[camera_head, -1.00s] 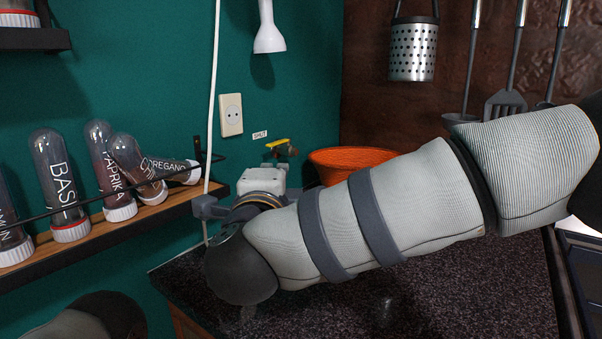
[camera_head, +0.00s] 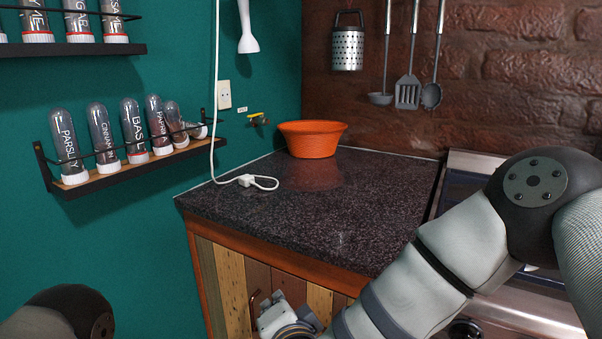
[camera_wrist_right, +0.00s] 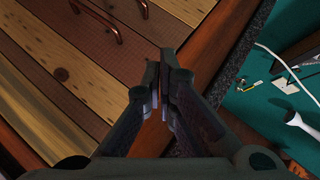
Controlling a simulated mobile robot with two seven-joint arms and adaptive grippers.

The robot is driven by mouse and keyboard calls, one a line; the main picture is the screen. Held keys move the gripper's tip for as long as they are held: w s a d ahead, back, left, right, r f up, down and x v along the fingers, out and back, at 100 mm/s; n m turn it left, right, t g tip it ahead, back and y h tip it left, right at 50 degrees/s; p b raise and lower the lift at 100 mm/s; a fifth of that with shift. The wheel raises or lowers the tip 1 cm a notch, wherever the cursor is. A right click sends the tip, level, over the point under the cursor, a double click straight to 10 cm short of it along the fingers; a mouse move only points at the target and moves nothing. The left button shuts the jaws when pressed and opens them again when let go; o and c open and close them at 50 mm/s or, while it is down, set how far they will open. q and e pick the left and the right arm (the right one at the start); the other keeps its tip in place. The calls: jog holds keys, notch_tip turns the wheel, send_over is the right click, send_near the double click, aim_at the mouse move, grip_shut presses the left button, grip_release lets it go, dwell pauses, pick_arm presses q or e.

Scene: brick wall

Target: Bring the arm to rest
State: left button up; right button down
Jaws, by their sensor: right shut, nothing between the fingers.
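My right gripper (camera_head: 274,314) is at the bottom of the head view, low in front of the wooden cabinet and below the counter's front edge. Its arm comes in from the right and bends down across the front of the counter. In the right wrist view the two dark fingers (camera_wrist_right: 165,62) meet at their tips, shut and empty. Cabinet boards and the counter's wooden edge lie beyond them. Part of my left arm shows at the lower left of the head view; its gripper is out of sight.
The dark speckled counter (camera_head: 330,210) holds an orange bowl (camera_head: 312,142) and a white cable end (camera_head: 246,181). A spice shelf (camera_head: 120,179) with several jars is on the green wall. A stove (camera_head: 470,180) stands right. Copper handles (camera_wrist_right: 98,18) jut from the cabinet (camera_head: 230,280).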

jog(key=s+d+f+n+g+h, duration=0.1)
jog(key=s+d+f+n+g, duration=0.25)
jog(key=s+d+f, duration=0.55)
jog(key=s+d+f+n+g, duration=0.3)
jog(key=s+d+f+g, duration=0.25)
jog(key=s+f, duration=0.75)
pick_arm(q)
jog(key=shift+w+r+t+p, duration=0.25)
jog(key=shift+w+r+p, duration=0.15)
jog(key=shift+r, duration=0.2)
jog(key=shift+w+r+t+p, duration=0.25)
jog(key=shift+r+p, duration=0.1)
jog(key=shift+r, duration=0.2)
pick_arm(e)
jog(key=s+d+g+h, duration=0.1)
jog(key=s+d+g, duration=0.1)
jog(key=s+d, duration=0.2)
jog(key=s+d+r+n+g, duration=0.1)
jog(key=s+d, duration=0.3)
jog(key=s, duration=0.7)
jog(key=s+d+r+n+g+h, duration=0.1)
jog(key=s+d+g, duration=0.2)
jog(key=s, duration=0.5)
jog(key=shift+d+h, duration=0.3)
jog(key=shift+d, duration=0.35)
jog(key=shift+s, duration=0.1)
